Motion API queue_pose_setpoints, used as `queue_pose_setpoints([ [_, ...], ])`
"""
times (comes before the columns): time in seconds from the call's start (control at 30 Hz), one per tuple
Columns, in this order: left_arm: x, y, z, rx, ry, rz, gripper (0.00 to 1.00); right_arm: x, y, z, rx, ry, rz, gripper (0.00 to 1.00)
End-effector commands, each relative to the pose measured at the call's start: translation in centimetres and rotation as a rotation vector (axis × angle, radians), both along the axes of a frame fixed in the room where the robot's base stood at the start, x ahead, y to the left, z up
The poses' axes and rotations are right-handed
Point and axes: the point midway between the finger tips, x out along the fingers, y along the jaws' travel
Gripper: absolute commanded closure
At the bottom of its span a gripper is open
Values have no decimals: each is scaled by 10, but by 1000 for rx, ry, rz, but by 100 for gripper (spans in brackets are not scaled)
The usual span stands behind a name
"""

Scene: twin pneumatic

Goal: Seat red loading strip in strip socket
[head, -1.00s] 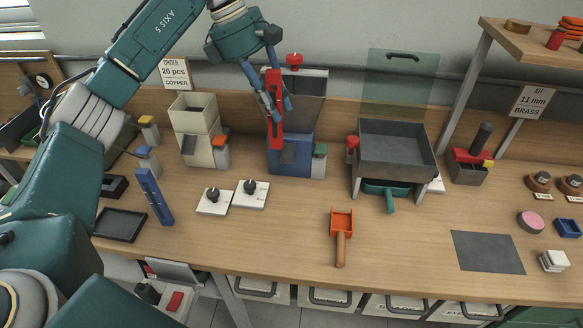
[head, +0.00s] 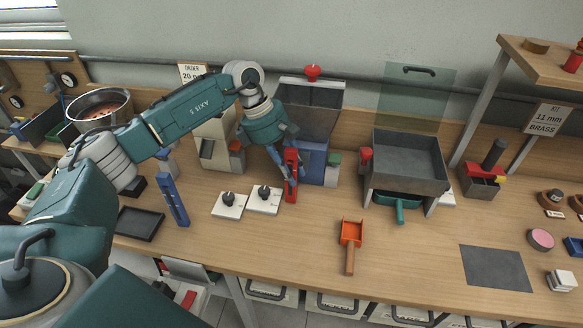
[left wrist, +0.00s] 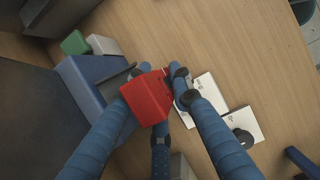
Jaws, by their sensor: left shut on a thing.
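My left gripper (head: 286,176) is shut on the red loading strip (head: 291,160). The strip stands roughly upright close to the front of the blue machine (head: 315,155), which has a grey hopper and a red knob on top. In the left wrist view, the red strip (left wrist: 148,97) is seen from above between my blue fingers, beside the blue machine (left wrist: 82,92). A dark slot-like part (left wrist: 117,78) shows on the machine next to the strip. I cannot tell whether the strip touches it, and its lower end is hidden. My right gripper is not in view.
Two white dial plates (head: 230,204) (head: 265,199) lie close to the strip's left. A blue strip (head: 173,200) and black tray (head: 140,223) are further left. A green-capped block (head: 333,168) stands right of the machine. An orange scoop (head: 351,237) lies in front, with clear table around it.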

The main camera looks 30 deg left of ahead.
Motion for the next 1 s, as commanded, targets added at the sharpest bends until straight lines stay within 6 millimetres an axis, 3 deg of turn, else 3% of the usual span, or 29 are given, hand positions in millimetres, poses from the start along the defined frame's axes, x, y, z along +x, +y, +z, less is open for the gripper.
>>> queue_pose_setpoints([
  [0.3,1,-1,-3,-1,-3,0,100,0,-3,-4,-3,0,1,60],
  [0.33,0,0,-3,-1,-2,-1,77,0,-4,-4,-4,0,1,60],
  [0.43,0,0,-2,-1,-2,-1,60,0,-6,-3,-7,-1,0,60],
  [0.83,1,1,4,0,-4,1,60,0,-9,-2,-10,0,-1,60],
  [1.0,-1,13,30,-1,-8,2,60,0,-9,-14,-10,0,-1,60],
])
